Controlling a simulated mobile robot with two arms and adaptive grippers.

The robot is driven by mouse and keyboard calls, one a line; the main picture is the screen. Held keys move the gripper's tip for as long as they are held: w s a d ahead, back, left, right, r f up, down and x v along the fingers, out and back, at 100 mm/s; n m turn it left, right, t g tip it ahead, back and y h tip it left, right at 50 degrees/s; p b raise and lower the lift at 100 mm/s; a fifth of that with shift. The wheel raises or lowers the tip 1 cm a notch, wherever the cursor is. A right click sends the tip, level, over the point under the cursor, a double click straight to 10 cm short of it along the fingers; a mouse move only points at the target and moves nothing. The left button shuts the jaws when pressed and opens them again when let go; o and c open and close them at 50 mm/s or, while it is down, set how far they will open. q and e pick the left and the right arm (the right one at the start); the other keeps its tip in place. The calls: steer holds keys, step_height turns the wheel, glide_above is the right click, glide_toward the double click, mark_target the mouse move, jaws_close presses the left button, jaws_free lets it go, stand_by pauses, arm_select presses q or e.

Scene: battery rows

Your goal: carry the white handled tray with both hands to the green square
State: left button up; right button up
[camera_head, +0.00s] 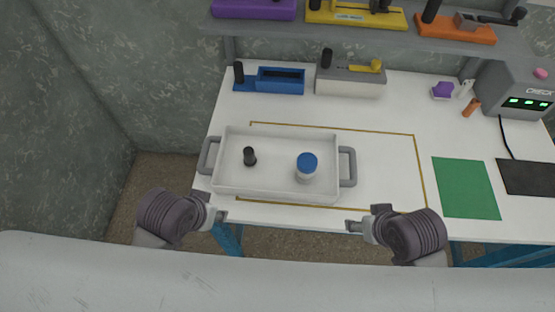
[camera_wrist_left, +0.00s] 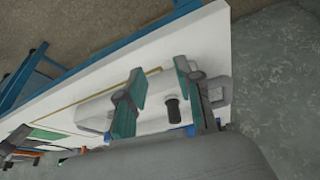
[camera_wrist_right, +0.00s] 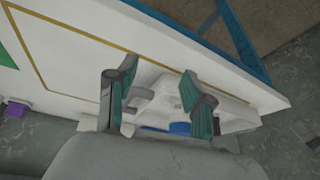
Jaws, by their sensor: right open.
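The white tray (camera_head: 275,160) lies flat on the table, with a grey left handle (camera_head: 208,155) and a grey right handle (camera_head: 347,167). It holds a black cylinder (camera_head: 249,156) and a white jar with a blue lid (camera_head: 307,167). The green square (camera_head: 466,188) lies flat to the right, apart from the tray. My left gripper (camera_head: 222,215) is in front of the tray's left end, its fingers apart and empty in the left wrist view (camera_wrist_left: 160,70). My right gripper (camera_head: 356,226) is in front of the right handle, open and empty in the right wrist view (camera_wrist_right: 157,72).
A yellow outline (camera_head: 416,160) surrounds part of the table around the tray. A black mat (camera_head: 527,177) lies right of the green square. A blue holder (camera_head: 281,80), a grey block (camera_head: 350,82) and a check box (camera_head: 520,92) stand at the back. Table between tray and green square is clear.

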arm_select(q)
steer(key=w+d+r, duration=0.2)
steer(key=w+r, duration=0.2)
steer(key=w, duration=0.3)
arm_select(e)
steer(key=w+a+r+y, duration=0.1)
steer(key=w+a+r, duration=0.15)
steer(key=w, duration=0.45)
arm_select(q)
steer(key=n+y, duration=0.2)
steer(key=y, duration=0.1)
glide_toward(203, 154)
step_height(203, 154, up, 2)
steer(key=s, duration=0.1)
arm_select(e)
steer(key=m, duration=0.3)
glide_toward(355, 163)
steer(key=a+v, duration=0.1)
steer(key=v, duration=0.2)
arm_select(q)
steer(key=shift+s+d+r, duration=0.1)
steer(key=shift+s+d, duration=0.15)
steer(key=shift+d, duration=0.1)
arm_select(e)
steer(key=shift+s+d+f, duration=0.15)
steer(key=shift+s+d, duration=0.05)
steer(key=shift+d, duration=0.05)
